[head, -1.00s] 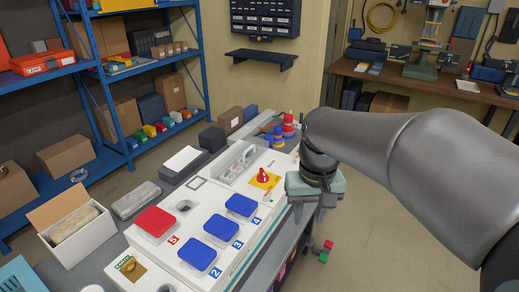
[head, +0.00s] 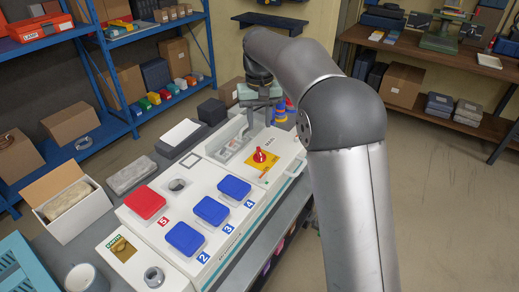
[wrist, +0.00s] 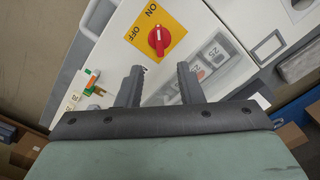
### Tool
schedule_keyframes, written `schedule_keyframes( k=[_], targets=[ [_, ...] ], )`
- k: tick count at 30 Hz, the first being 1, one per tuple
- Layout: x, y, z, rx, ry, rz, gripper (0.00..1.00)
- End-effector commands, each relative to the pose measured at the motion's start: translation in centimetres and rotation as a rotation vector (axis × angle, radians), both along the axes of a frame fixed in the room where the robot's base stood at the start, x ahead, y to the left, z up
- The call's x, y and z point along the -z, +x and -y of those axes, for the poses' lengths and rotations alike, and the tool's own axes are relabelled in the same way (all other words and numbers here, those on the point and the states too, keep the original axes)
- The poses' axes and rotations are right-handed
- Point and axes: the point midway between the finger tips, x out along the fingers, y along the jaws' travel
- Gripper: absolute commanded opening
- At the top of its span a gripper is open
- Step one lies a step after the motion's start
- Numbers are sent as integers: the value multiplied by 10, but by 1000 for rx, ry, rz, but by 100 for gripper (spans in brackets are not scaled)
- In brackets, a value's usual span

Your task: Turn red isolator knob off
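The red isolator knob (head: 260,155) sits on a yellow plate (head: 272,161) at the back right of the white socket box panel (head: 208,169). In the wrist view the knob (wrist: 159,38) shows a pale mark running roughly up the picture, seemingly nearer the ON label (wrist: 152,10) than the OFF label (wrist: 131,33). My gripper (head: 259,119) hangs over the back of the panel, beyond the knob and apart from it. In the wrist view its two fingers (wrist: 159,77) are spread with nothing between them; the knob shows past the gap between their tips.
Blue covers (head: 210,210) and a red cover (head: 146,202) stand raised on the panel. A recessed bay with breakers (head: 230,139) lies left of the knob. Red and blue plugs (head: 280,112) stand behind the panel. An open carton (head: 68,198) is at the left.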

Motion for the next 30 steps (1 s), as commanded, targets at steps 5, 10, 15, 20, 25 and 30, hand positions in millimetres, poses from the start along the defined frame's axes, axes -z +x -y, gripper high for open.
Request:
schedule_keyframes(
  k=[5,10,15,20,25,30],
  targets=[
    [40,-1,0,-1,-1,-4,34],
    [74,-1,0,0,-1,-3,34],
    [98,0,0,0,0,-2,34],
    [108,0,0,0,0,0,34],
    [110,0,0,0,0,1,34],
    [110,0,0,0,0,1,20]
  ],
)
